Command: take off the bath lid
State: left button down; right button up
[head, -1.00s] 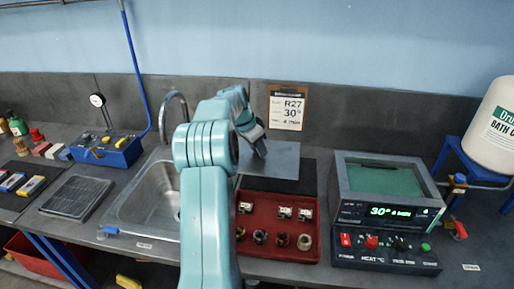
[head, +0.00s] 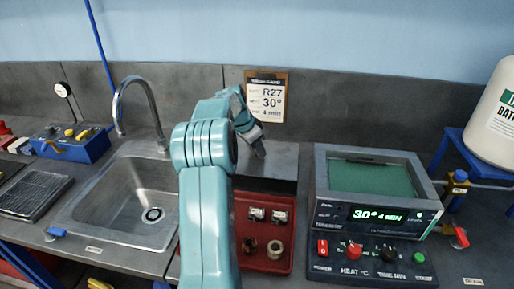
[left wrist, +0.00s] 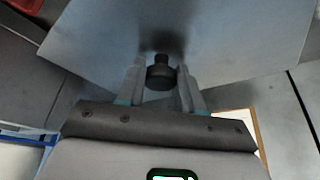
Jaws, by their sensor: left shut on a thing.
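The bath lid (head: 283,162) is a flat grey plate, partly hidden behind my left arm in the head view. My left gripper (head: 257,148) is at the lid, with its fingers pointing down. In the left wrist view, the fingers (left wrist: 160,76) are shut on the lid's black knob (left wrist: 160,62), and the plate (left wrist: 235,35) spreads out beyond them. The bath (head: 371,178) stands to the right of the lid, its top uncovered and green inside. I cannot tell the lid's exact height over the bench. My right gripper is not in view.
A red tray (head: 285,209) with small parts lies in front of the lid, left of the control box (head: 370,262). The sink (head: 120,205) and tap are left. A white drum (head: 497,125) on a blue stand is at the right. A sign (head: 266,97) leans behind.

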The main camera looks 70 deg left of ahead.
aim_at(254, 157)
pick_arm(q)
jog(key=shift+s+d+f, duration=0.1)
jog(key=shift+s+d, duration=0.05)
jog(key=shift+s+f+b, duration=0.2)
jog(key=shift+f+b, duration=0.1)
jog(key=shift+b, duration=0.2)
notch_tip(254, 157, down, 3)
jog(key=shift+w+f+b, duration=0.1)
jog(key=shift+f+b, duration=0.05)
jog(key=shift+b, duration=0.95)
jog(key=shift+f+b, duration=0.45)
jog(key=shift+b, duration=0.05)
jog(key=shift+f, duration=0.1)
jog(key=shift+f+b, duration=0.5)
jog(key=shift+f, duration=0.1)
